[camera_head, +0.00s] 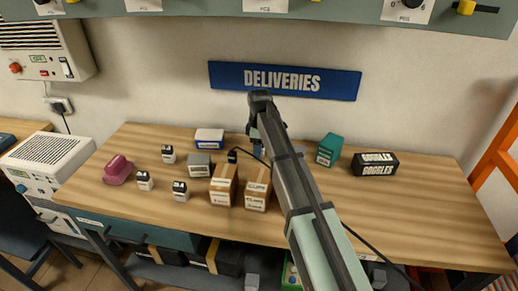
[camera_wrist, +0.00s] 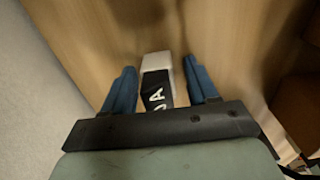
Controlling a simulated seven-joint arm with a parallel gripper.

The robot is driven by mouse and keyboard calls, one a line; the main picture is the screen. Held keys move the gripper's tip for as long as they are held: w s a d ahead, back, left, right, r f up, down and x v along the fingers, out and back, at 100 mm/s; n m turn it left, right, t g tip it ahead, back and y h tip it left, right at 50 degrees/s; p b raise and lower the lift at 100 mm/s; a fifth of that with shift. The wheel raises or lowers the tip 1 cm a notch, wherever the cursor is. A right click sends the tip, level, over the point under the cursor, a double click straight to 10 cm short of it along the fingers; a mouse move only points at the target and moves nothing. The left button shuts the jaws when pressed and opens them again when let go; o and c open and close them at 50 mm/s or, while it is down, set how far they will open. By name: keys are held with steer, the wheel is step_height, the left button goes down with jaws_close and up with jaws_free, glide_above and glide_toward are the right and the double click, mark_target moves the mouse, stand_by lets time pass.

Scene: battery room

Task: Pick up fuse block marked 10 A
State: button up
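A small block (camera_wrist: 157,78) with a white end and a black face shows between the fingers in the wrist view. Its white lettering shows an A and part of another character, and the rest is hidden by my gripper's body. My gripper (camera_wrist: 162,88) is open, with one blue finger on each side of the block and a gap on both sides. In the head view my gripper (camera_head: 258,148) is low over the back middle of the table, largely hidden by my arm. Similar small black-and-white blocks stand at the left: one (camera_head: 168,154), another (camera_head: 144,180) and a third (camera_head: 180,190); their markings are unreadable.
Two cardboard boxes, one (camera_head: 223,186) and another (camera_head: 257,190), stand just in front of my gripper. A blue-and-white box (camera_head: 209,138), a grey box (camera_head: 199,165) and a pink object (camera_head: 118,170) are left. A green box (camera_head: 328,149) and a black goggles box (camera_head: 375,164) are right.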

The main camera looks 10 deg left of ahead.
steer(key=c, duration=1)
steer(key=shift+r, duration=0.15)
